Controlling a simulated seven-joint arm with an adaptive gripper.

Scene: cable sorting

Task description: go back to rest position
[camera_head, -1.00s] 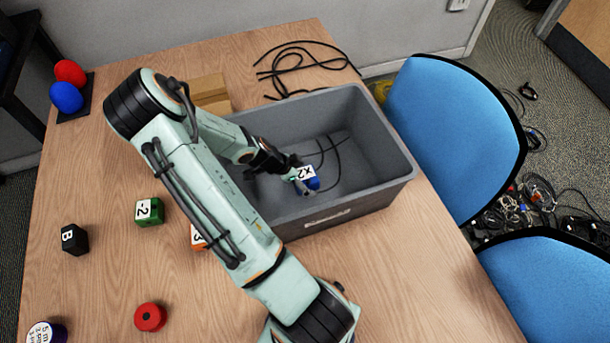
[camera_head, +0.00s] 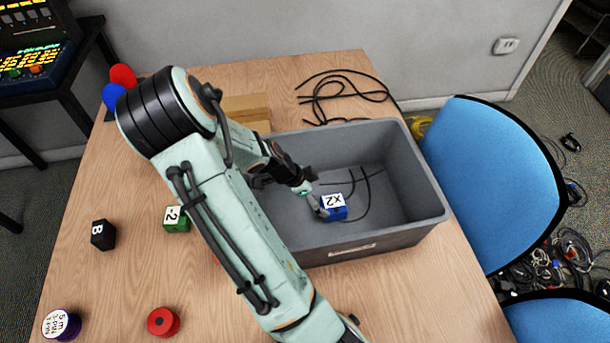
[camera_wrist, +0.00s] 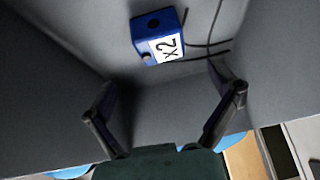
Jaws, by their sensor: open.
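My gripper (camera_head: 312,192) is open and empty over the grey bin (camera_head: 400,242) on the wooden table. A blue block marked X2 (camera_head: 334,208) is inside the bin, close to my fingers in the head view. In the wrist view the blue block (camera_wrist: 158,36) lies ahead of my two spread fingers (camera_wrist: 165,108), apart from them. A thin black cable (camera_head: 366,190) lies on the bin floor by the block. My arm crosses the table and hides part of the bin's left side.
On the table's left are a black block B (camera_head: 103,235), a green block (camera_head: 176,219), a red spool (camera_head: 163,322) and a purple-white spool (camera_head: 62,324). A cardboard box (camera_head: 247,108) and loose black cable (camera_head: 340,95) lie behind. Blue chairs (camera_head: 490,180) stand right.

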